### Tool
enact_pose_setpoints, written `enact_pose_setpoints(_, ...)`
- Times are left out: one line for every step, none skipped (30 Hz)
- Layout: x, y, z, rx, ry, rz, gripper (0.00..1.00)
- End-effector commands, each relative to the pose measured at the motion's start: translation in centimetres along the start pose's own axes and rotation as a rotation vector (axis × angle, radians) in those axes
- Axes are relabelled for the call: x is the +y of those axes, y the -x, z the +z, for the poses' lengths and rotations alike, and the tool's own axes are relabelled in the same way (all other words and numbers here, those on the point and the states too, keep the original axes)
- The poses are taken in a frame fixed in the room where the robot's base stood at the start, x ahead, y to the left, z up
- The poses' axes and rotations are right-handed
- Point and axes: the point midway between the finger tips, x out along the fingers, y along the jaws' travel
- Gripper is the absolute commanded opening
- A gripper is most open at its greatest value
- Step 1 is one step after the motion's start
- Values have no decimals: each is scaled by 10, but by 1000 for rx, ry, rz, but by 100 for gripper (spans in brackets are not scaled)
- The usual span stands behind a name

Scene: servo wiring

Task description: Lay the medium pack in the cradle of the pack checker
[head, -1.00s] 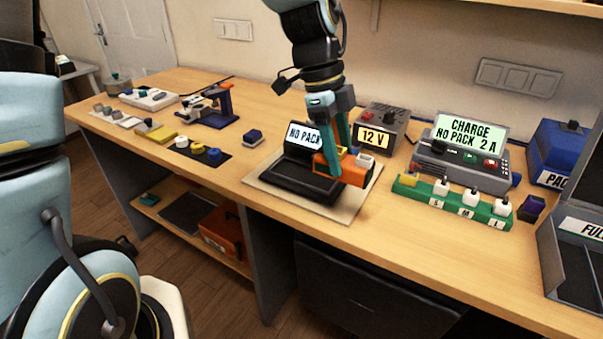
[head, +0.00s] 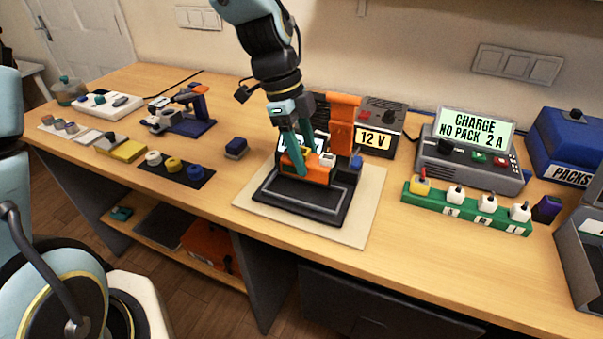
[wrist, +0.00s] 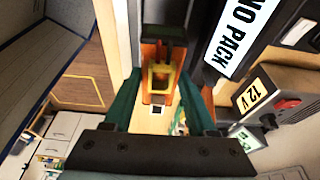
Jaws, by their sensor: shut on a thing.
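The medium pack is an orange block (head: 318,176) with a white piece at its right end. My gripper (head: 302,168) is shut on it, one teal finger on each side. The wrist view shows the orange pack (wrist: 158,92) between my fingers (wrist: 155,100), with a yellow frame and dark top. The pack checker (head: 298,206) is a black unit on a pale board. The pack is over its rear part; I cannot tell whether they touch. Its screen reads NO PACK in the wrist view (wrist: 236,38), but is mostly hidden by my fingers in the head view.
An orange upright piece (head: 343,120) stands at the checker's back right, close to my gripper. The 12 V supply (head: 374,141) is behind it. A charger (head: 468,160) and a green rack (head: 465,208) stand to the right.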

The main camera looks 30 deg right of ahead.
Motion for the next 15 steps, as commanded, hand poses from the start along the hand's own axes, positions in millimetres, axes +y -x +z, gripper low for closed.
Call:
enact_pose_setpoints(1, -6, 1, 1, -1, 4, 0)
enact_pose_setpoints(1, -8, 2, 0, -2, 3, 0)
enact_pose_setpoints(0, -12, 3, 1, -1, 2, 0)
enact_pose_setpoints(0, -13, 4, 1, -1, 2, 0)
enact_pose_setpoints(0, -15, 4, 1, -1, 1, 0)
enact_pose_setpoints(0, -18, 5, 1, 0, 1, 0)
enact_pose_setpoints(0, -21, 6, 1, 1, 1, 0)
enact_pose_setpoints(1, -25, 7, 1, 1, 3, 0)
enact_pose_setpoints(1, -31, 9, 1, 0, 3, 0)
enact_pose_setpoints(1, -35, 10, 2, 0, 4, 0)
enact_pose_setpoints(0, -39, 11, 2, 0, 3, 0)
enact_pose_setpoints(0, -44, 13, 2, 0, 3, 0)
enact_pose_setpoints(0, -47, 14, 2, 1, 2, 0)
enact_pose_setpoints(0, -49, 15, 1, 0, 1, 0)
enact_pose_setpoints(0, -52, 16, 1, 0, 0, 0)
